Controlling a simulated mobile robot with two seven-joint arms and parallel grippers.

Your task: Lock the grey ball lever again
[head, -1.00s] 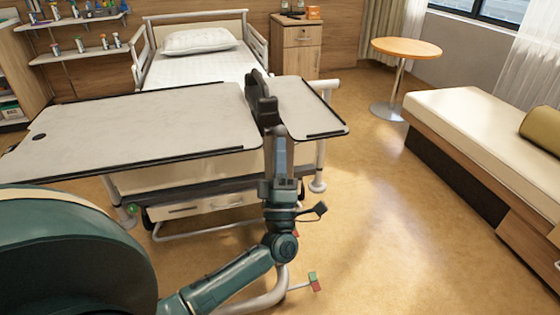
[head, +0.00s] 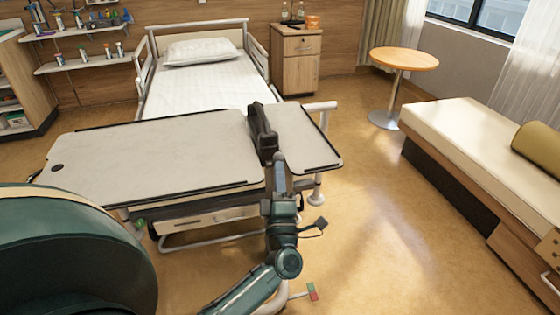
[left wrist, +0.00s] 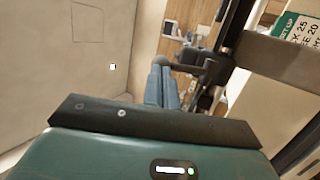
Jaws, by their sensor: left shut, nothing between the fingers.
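The grey ball lever shows in the left wrist view as a dark grey ball (left wrist: 165,61) on a short arm. The arm runs right to a dark bracket (left wrist: 196,58). My left gripper (left wrist: 162,68) is shut and empty; its blue-grey fingers end right at the ball. I cannot tell whether they touch it. In the head view my left gripper (head: 280,160) points away from me, over the near edge of the overbed table (head: 150,150). A dark upright part (head: 263,130) stands at the table's split. The lever cannot be made out there. My right gripper is not in view.
A bed (head: 200,90) stands behind the table. A bedside cabinet (head: 297,62) and a round table (head: 404,58) stand further back. A couch (head: 470,140) is on the right, with open floor (head: 390,230) before it. A green-and-white sign (left wrist: 298,28) is close by.

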